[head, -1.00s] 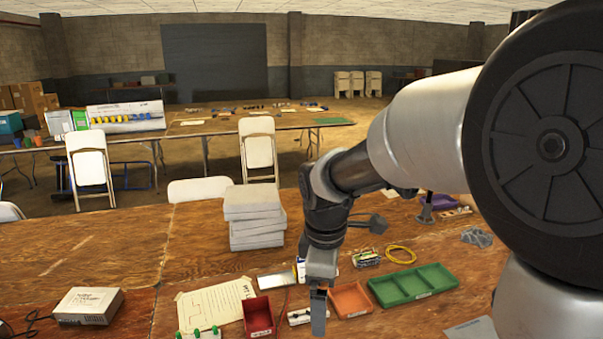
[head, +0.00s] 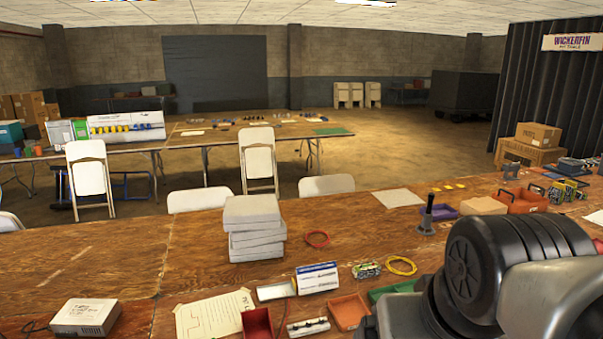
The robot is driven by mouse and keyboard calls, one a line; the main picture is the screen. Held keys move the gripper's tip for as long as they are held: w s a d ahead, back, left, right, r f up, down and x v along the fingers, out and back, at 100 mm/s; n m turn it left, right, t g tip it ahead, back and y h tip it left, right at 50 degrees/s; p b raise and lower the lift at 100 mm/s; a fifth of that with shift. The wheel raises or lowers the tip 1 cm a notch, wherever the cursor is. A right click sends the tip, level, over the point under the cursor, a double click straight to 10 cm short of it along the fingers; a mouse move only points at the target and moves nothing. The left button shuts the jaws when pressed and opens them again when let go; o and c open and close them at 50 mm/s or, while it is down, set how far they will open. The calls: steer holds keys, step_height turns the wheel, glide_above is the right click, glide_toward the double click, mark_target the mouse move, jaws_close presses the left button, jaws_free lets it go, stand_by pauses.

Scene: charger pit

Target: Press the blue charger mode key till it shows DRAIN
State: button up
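I cannot tell for sure which thing is the charger; no mode key or display reading can be made out. A pale box-shaped unit with a cable (head: 85,317) sits at the front left of the table. A white box with a blue top edge (head: 317,278) stands near the middle, beside a pale open case (head: 276,291). A small light strip with dark parts (head: 308,326) lies in front of them. My gripper is not in view; only thick dark and grey links of my arm show at the lower right.
A red bin (head: 257,323), an orange tray (head: 348,311) and a green tray (head: 391,289), partly hidden by my arm, stand at the front. A stack of grey slabs (head: 253,229) stands behind. A paper sheet (head: 214,315) lies left of the red bin. The table's left middle is clear.

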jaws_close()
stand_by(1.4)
